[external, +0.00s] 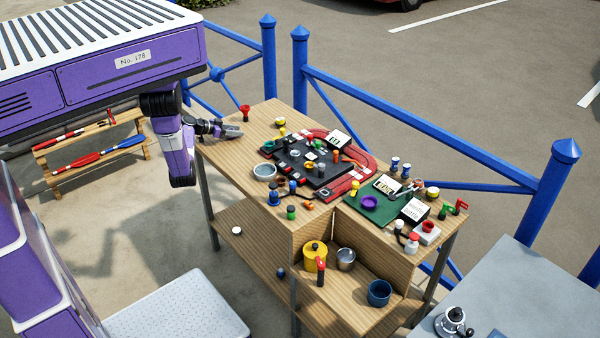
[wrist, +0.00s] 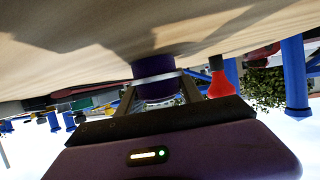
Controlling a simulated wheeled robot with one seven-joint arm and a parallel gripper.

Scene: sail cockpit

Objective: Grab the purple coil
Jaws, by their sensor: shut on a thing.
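My gripper (external: 232,131) is low over the far left end of the wooden table. In the wrist view its two fingers (wrist: 157,80) are closed on a round purple thing, which looks like the purple coil (wrist: 157,91). The coil touches or nearly touches the wooden surface; I cannot tell which. A pale band crosses it between the fingers. In the external view I cannot make the coil out at the gripper.
A red funnel-shaped piece (external: 245,112) stands close to my gripper and shows in the wrist view (wrist: 220,82). A purple dish (external: 370,203) lies on a green mat. A black tray (external: 318,172) and many small pieces crowd the table's middle. Blue railings (external: 420,130) run behind.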

